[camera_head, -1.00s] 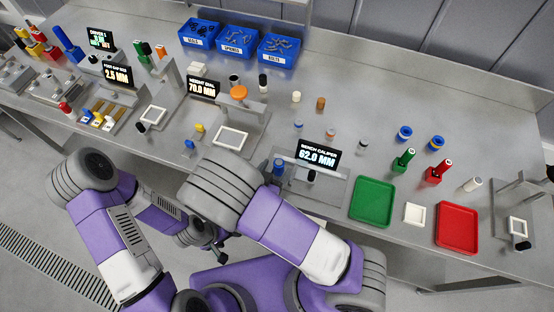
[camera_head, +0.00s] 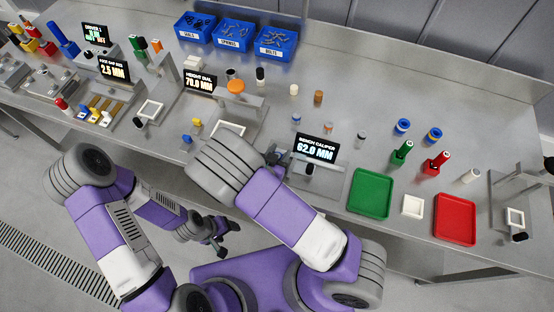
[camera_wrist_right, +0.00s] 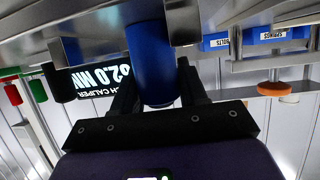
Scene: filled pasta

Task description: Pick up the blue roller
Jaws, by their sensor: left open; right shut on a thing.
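The blue roller (camera_wrist_right: 152,62) is a smooth blue cylinder between the fingers of my right gripper (camera_wrist_right: 158,88) in the right wrist view. That gripper is shut on it. In the head view my right gripper (camera_head: 271,157) is partly seen at the left end of the bench caliper, and the roller is hidden there. The bench caliper display (camera_head: 317,148) reads 62.0 MM. I cannot tell whether the roller still touches the caliper. My left gripper (camera_head: 222,243) is open and empty, low in front of the bench.
A green tray (camera_head: 369,194), a small white pad (camera_head: 412,206) and a red tray (camera_head: 455,218) lie right of the caliper. Blue bins (camera_head: 274,41) stand at the back. A height dial stand with an orange disc (camera_head: 236,86) is behind my right arm.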

